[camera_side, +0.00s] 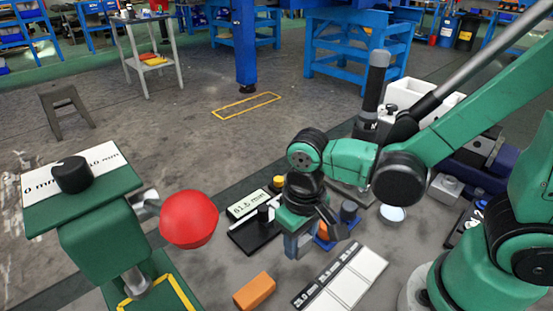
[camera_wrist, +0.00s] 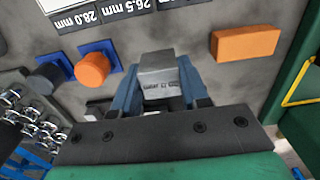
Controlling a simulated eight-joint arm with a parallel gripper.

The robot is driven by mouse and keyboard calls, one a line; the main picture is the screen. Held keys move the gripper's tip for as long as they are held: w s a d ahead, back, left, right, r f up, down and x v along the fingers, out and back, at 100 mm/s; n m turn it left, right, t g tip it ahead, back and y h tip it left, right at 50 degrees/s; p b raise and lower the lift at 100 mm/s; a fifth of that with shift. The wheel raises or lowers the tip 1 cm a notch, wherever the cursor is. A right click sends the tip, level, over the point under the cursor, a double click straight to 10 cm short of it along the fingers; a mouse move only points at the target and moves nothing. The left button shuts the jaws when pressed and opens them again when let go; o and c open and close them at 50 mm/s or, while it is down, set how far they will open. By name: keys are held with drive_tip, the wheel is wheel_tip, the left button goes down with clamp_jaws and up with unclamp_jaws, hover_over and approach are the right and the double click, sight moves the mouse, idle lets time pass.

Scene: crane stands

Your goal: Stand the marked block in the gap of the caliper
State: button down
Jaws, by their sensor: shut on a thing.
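My gripper (camera_wrist: 160,78) is shut on a grey metal block (camera_wrist: 158,68), its two blue fingers on opposite sides. Dark marking shows on the block's face, too small and turned to read surely. The block is hard to make out in the side view.
A green stand (camera_side: 88,235) with a millimetre plate and red ball (camera_side: 188,219) is at the left. An orange block (camera_side: 254,291) lies in front. A size strip (camera_side: 341,278) lies near my gripper. The wrist view shows an orange knob (camera_wrist: 92,68) and dark knob (camera_wrist: 49,72).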

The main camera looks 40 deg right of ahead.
sight(299, 252)
drive_tip(key=shift+f, duration=1.55)
drive_tip(key=shift+f, duration=0.2)
drive_tip(key=shift+c, duration=2.2)
unclamp_jaws()
